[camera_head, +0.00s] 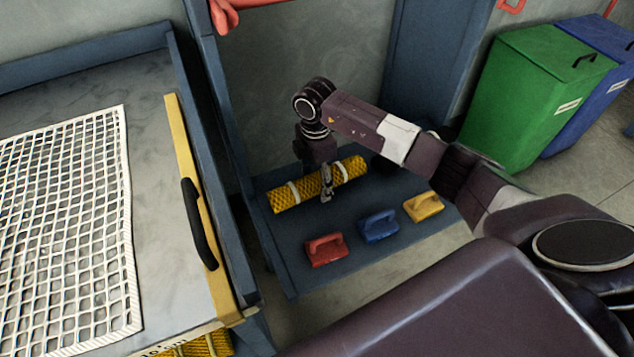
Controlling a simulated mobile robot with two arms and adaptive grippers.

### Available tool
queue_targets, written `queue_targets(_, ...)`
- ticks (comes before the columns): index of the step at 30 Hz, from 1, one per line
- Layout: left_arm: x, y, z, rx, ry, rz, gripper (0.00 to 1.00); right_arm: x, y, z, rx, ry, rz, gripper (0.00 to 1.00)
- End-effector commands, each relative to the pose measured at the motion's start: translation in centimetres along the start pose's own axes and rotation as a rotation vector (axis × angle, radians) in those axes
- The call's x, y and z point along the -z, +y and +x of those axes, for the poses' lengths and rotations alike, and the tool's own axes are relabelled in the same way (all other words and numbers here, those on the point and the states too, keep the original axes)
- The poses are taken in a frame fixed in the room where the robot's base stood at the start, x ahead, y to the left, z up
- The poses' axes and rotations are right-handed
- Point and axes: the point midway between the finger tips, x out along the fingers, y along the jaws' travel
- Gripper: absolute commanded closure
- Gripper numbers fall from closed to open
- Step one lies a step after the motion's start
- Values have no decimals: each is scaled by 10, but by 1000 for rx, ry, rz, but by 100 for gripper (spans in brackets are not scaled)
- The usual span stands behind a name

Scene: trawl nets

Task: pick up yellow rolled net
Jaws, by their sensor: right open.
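The yellow rolled net (291,197) lies on the blue shelf (330,262), tied with two white bands. My right arm reaches in from the right, and my right gripper (327,190) points down at the middle of the roll. Its jaws are open, with a finger in front of the net's near side; the far finger is hidden, so I cannot tell whether they straddle it fully. The left gripper is not in view.
Red (326,249), blue (379,226) and yellow (423,206) handled blocks sit along the shelf's front. A table (165,240) with a white net (65,220) and a black handle (199,224) stands left. Green (530,100) and blue (597,90) bins stand back right.

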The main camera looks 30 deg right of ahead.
Motion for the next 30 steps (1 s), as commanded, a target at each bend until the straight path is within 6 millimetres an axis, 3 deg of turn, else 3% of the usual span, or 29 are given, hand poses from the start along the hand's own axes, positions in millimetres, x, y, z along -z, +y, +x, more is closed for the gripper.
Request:
queue_targets(2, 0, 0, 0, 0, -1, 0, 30, 0, 0, 0, 0, 0, 0, 34)
queue_targets(19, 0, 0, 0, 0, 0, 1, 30, 0, 0, -1, 0, 1, 0, 95)
queue_targets(30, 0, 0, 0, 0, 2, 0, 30, 0, 1, -7, -4, 2, -1, 97)
